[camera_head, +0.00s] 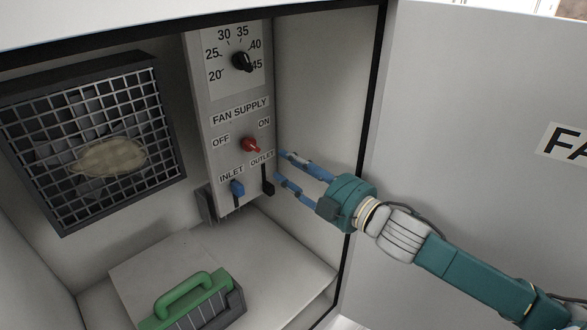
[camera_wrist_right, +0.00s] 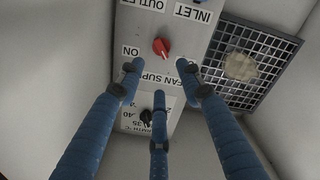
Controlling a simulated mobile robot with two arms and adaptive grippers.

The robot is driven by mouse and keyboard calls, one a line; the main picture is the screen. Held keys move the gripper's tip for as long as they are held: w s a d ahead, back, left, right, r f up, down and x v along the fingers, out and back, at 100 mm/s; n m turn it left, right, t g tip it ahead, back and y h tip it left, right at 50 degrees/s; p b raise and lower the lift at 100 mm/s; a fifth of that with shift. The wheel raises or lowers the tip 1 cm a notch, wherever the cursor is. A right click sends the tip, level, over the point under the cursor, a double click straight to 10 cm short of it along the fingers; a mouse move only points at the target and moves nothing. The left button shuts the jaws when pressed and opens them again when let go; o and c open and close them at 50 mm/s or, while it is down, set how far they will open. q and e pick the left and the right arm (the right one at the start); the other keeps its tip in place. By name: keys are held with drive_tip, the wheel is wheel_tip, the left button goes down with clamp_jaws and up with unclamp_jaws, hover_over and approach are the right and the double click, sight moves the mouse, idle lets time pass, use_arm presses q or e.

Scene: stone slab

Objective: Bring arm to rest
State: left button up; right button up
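My right arm comes in from the right in the head view. Its gripper (camera_head: 279,164) has blue fingers spread apart and empty, just right of the control panel (camera_head: 222,183). In the right wrist view the gripper (camera_wrist_right: 160,85) shows three separated fingers in front of the panel, with nothing between them. Contact with the panel cannot be told. My left gripper is not in view.
The panel also carries a black dial (camera_head: 242,61), a blue inlet lever (camera_head: 237,188) and a black outlet lever (camera_head: 267,186). A fan grille (camera_head: 45,165) is at left. An open door (camera_head: 460,130) stands at right.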

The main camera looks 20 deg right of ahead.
drive_tip(key=shift+s+d, duration=0.1)
drive_tip(key=shift+s, duration=0.2)
